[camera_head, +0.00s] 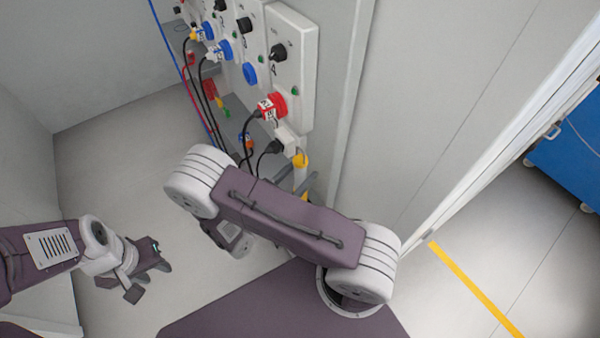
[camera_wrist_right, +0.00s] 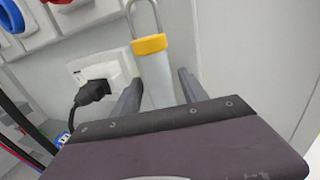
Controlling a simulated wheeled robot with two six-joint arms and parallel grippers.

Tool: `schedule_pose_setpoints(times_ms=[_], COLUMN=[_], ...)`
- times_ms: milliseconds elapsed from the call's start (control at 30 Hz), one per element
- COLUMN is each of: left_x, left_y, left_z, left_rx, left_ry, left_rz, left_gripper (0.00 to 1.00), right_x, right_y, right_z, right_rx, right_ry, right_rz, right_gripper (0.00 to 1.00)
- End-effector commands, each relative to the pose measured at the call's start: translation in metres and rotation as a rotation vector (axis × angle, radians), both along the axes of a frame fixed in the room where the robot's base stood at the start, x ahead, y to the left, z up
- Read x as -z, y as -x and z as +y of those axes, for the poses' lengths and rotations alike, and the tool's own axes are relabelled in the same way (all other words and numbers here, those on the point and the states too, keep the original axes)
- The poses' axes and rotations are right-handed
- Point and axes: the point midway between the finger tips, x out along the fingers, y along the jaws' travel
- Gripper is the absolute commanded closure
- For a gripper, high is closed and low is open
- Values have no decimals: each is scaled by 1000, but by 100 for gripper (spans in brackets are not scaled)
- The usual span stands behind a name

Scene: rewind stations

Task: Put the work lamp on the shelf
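The work lamp (camera_wrist_right: 153,75) appears to be the pale grey stick with a yellow collar and a metal hook loop on top. It stands roughly upright close to the grey wall. In the head view its yellow collar (camera_head: 301,160) shows beside the panel, with its lower part mostly behind my right arm. My right gripper (camera_wrist_right: 160,76) has its fingers apart, one on each side of the lamp's body, with small gaps visible. The lamp's lower end is hidden by the gripper body. My left gripper (camera_head: 148,280) is open and empty over the floor at left. I cannot clearly identify the shelf.
A wall panel (camera_head: 296,75) carries knobs, blue and red sockets and plugged cables. A black plug (camera_wrist_right: 93,92) sits in a white socket just left of the lamp. Cables hang near a grey ledge (camera_head: 240,107). A blue cabinet (camera_head: 570,150) stands at far right.

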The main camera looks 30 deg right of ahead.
Motion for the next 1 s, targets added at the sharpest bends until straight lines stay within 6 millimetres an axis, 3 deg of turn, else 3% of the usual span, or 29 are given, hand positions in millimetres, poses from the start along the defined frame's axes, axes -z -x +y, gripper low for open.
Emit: schedule_pose_setpoints(times_ms=[367, 800, 1000], left_x=[-4, -4, -4], left_y=[0, 0, 0], left_z=[0, 0, 0], left_rx=[0, 0, 0], left_ry=[0, 0, 0], left_rz=[0, 0, 0], left_gripper=[64, 64, 64], right_x=[-6, -3, -3], right_y=[0, 35, 45], right_z=[1, 87, 109], right_rx=[-1, -5, -2], right_ry=[0, -1, 0], right_rz=[-1, -2, -1], right_gripper=[44, 44, 44])
